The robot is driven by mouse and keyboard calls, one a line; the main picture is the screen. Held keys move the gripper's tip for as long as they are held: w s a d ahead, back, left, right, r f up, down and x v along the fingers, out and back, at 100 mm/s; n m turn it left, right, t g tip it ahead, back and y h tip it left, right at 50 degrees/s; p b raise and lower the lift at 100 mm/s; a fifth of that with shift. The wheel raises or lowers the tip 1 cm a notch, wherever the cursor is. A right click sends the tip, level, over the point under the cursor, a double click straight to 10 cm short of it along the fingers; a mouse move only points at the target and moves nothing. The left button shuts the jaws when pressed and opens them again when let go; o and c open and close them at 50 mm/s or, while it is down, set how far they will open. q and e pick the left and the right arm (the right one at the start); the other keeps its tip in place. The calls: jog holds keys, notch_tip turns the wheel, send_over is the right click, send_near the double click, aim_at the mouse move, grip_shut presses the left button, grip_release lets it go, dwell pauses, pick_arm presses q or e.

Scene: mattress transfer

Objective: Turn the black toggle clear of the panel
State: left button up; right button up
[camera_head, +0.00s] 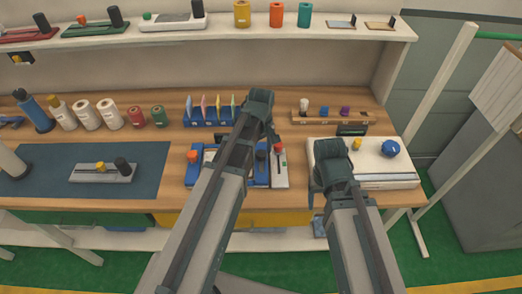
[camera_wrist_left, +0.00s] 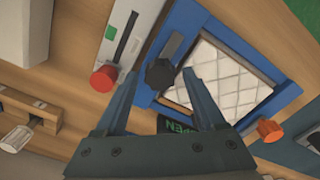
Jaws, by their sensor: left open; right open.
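The black toggle (camera_wrist_left: 160,73) has a dark lever and sits on the blue frame (camera_wrist_left: 222,35) beside a pale quilted panel (camera_wrist_left: 215,80). In the head view the toggle (camera_head: 261,155) is at the frame's right side. My left gripper (camera_wrist_left: 162,74) is open, with one fingertip on each side of the toggle in the wrist picture; I see no contact.
A grey slider unit with a red knob (camera_wrist_left: 103,78) is close beside the toggle. An orange knob (camera_wrist_left: 269,130) is on the frame's other side. The white box (camera_head: 370,178) carries a blue knob (camera_head: 390,148). A rack of coloured cards (camera_head: 208,115) stands behind.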

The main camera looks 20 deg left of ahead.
aim_at(261, 153)
pick_arm(q)
notch_tip(261, 153, up, 14)
jog(key=p, duration=1.3)
jog(key=shift+f, duration=0.15)
pick_arm(e)
notch_tip(261, 153, up, 14)
jog(key=shift+f, duration=0.15)
pick_arm(q)
jog(key=s+d+f+m+b, duration=0.4)
jog(key=s+d+m, duration=0.1)
jog(key=s+m, duration=0.2)
jog(key=s+d+f+m+y+b, duration=0.1)
jog(key=s+d+f+m+b, duration=0.3)
jog(key=s+m, duration=0.3)
jog(key=shift+s+d+f, duration=0.2)
jog(key=shift+d+f, duration=0.1)
jog(key=shift+d, duration=0.45)
pick_arm(e)
notch_tip(261, 153, down, 9)
pick_arm(q)
jog(key=shift+c, duration=0.2)
